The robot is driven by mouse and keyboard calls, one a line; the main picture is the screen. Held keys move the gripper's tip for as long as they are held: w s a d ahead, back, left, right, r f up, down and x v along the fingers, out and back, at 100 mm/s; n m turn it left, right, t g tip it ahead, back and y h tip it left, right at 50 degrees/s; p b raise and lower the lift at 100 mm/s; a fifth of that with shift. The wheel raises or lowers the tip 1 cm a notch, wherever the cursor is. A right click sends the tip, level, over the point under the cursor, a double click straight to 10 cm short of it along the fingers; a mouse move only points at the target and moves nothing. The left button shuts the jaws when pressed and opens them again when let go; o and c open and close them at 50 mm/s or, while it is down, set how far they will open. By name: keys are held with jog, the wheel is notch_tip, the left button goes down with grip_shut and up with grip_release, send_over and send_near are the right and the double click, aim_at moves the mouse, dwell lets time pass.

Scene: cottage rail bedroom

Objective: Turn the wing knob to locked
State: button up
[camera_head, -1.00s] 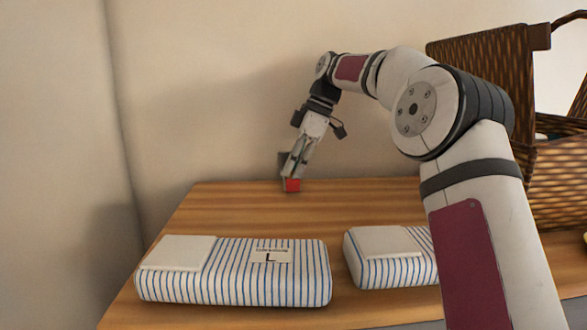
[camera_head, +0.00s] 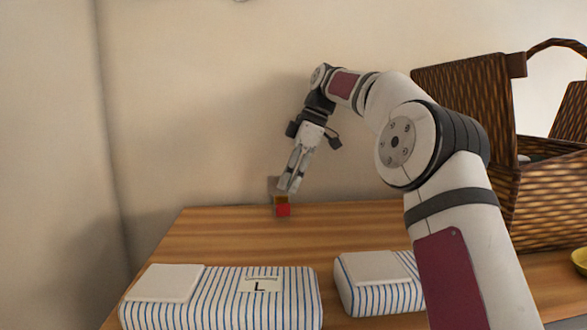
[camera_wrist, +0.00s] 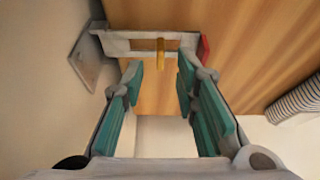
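A small fixture with a grey plate (camera_wrist: 88,55) and a pale grey frame (camera_wrist: 125,46) is at the wall. It carries a narrow yellow bar (camera_wrist: 160,52), seemingly the wing knob, and a red piece (camera_wrist: 204,48) at the right end. In the head view the red piece (camera_head: 283,210) and a yellow-brown part (camera_head: 281,199) show low by the wall. My gripper (camera_wrist: 160,78) is open, its teal-padded fingers apart with nothing between them. The yellow bar appears beyond the fingertips, between them in the picture. In the head view my gripper (camera_head: 288,187) is just above the red piece. Contact cannot be told.
The wooden table (camera_head: 215,232) is clear around the fixture. Two blue-striped cushions, one labelled L (camera_head: 220,298) and a smaller one (camera_head: 378,283), lie at the front. A wicker basket (camera_head: 545,190) stands on the right. The wall is close behind my gripper.

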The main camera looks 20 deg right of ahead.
jog(key=shift+v, duration=2)
